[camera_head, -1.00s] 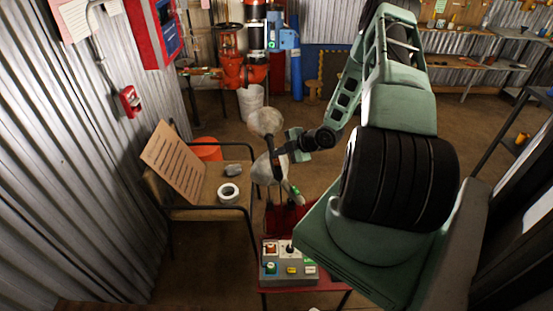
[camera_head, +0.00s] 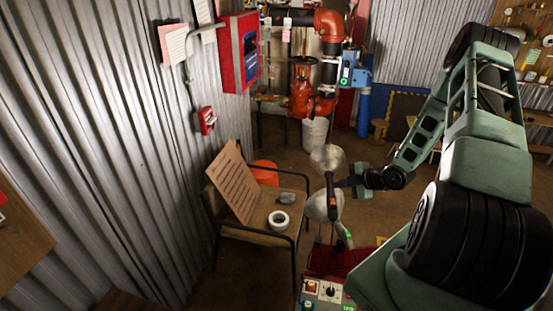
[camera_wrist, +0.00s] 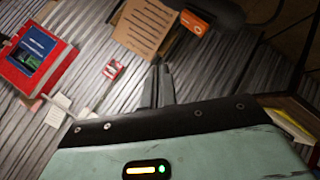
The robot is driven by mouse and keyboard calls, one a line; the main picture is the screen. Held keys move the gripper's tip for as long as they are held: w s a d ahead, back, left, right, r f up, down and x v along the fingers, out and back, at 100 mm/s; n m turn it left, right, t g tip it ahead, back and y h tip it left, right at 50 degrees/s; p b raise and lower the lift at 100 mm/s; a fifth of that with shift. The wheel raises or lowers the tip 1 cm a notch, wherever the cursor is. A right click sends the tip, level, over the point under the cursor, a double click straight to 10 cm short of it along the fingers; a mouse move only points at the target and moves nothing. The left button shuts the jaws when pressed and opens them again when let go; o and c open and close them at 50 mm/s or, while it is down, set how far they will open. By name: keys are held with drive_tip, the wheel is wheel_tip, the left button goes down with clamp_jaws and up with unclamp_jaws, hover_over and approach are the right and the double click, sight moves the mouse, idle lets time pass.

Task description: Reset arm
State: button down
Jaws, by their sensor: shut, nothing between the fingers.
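My arm is green and black and folds down from the upper right in the head view. My gripper (camera_wrist: 162,85) shows in the wrist view as two dark fingers held together, with nothing between them. In the head view the end of my arm is near the picture's middle, in front of the chair and above the floor. Pale rounded shapes and a dark bar by the wrist partly hide the gripper there, so its fingertips are hard to make out.
A chair (camera_head: 250,232) by the corrugated wall holds a cardboard sign (camera_head: 232,183), a tape roll (camera_head: 279,221) and a grey lump. A red panel (camera_head: 239,52) and red pull box (camera_head: 207,120) are on the wall. Red pipework (camera_head: 303,95) and a white bucket (camera_head: 315,134) stand behind.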

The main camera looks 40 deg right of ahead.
drive_tip(key=w+a+r+m+g+b, duration=0.1)
drive_tip(key=w+a+r+g+b, duration=0.15)
drive_tip(key=a, duration=0.45)
drive_tip(key=w+a+r+g+b, duration=0.1)
drive_tip(key=w+a+r, duration=0.25)
drive_tip(key=a, duration=0.35)
drive_tip(key=s+a+r+m+g+h+b, duration=0.1)
drive_tip(key=a+r, duration=0.1)
drive_tip(key=a, duration=0.5)
drive_tip(key=s+a+r+m+g+b, duration=0.1)
drive_tip(key=a+r+b, duration=0.15)
drive_tip(key=a, duration=0.35)
drive_tip(key=s+a+r+m+g+b, duration=0.1)
drive_tip(key=s+a+r+g, duration=0.1)
drive_tip(key=s+a, duration=0.6)
drive_tip(key=s+a+r+m+g+b, duration=0.2)
drive_tip(key=s+a+r, duration=0.2)
drive_tip(key=s+a, duration=0.5)
drive_tip(key=s, duration=0.8)
drive_tip(key=shift+s+a+h, duration=0.25)
drive_tip(key=shift+s+h, duration=0.05)
drive_tip(key=shift+h, duration=0.1)
drive_tip(key=c, duration=2.1)
unclamp_jaws()
drive_tip(key=shift+r, duration=0.1)
drive_tip(key=shift+c, duration=0.2)
